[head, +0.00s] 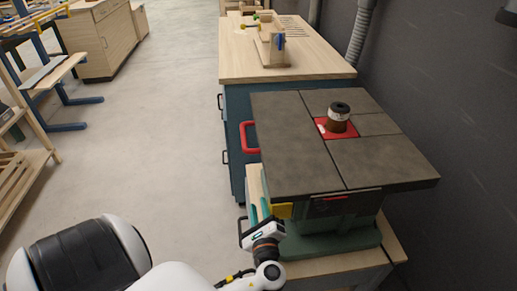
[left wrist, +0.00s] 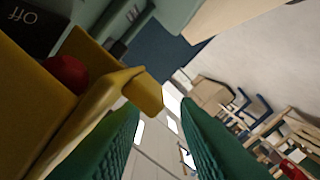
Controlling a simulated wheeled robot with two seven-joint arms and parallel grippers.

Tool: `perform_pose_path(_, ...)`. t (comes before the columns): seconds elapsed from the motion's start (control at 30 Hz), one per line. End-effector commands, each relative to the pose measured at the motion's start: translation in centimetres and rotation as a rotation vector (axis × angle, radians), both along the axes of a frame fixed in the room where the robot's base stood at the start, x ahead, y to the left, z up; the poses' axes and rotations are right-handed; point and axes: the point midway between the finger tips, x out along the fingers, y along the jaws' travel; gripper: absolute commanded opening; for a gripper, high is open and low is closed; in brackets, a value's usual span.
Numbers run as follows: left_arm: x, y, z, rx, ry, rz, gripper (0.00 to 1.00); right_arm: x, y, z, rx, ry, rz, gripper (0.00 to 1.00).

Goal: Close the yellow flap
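The yellow flap (head: 282,210) is a small piece on the front of the machine's green body, just under the dark tabletop. In the left wrist view the yellow flap (left wrist: 118,92) is large at the left and stands out from its yellow housing. A red button (left wrist: 65,72) shows uncovered behind it, near a dark plate marked OFF. My left gripper (head: 259,210) is just left of the flap in the head view. In the wrist view its two green fingers (left wrist: 160,112) are apart with nothing between them; one overlaps the flap's lower edge, and contact cannot be told. My right gripper is out of view.
The dark machine table (head: 290,150) with a red insert overhangs the flap. A blue cabinet with a wooden top (head: 270,70) and a red handle (head: 249,138) stands behind. A grey wall is at the right. The floor (head: 160,130) to the left is clear.

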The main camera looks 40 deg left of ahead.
Motion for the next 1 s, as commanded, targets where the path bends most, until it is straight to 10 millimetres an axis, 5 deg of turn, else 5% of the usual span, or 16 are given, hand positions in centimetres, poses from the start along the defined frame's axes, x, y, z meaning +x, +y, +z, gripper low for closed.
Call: perform_pose_path(1.0,-4.7,-5.5,0.0,-0.002,0.000,-0.001,0.29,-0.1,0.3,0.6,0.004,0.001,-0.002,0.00)
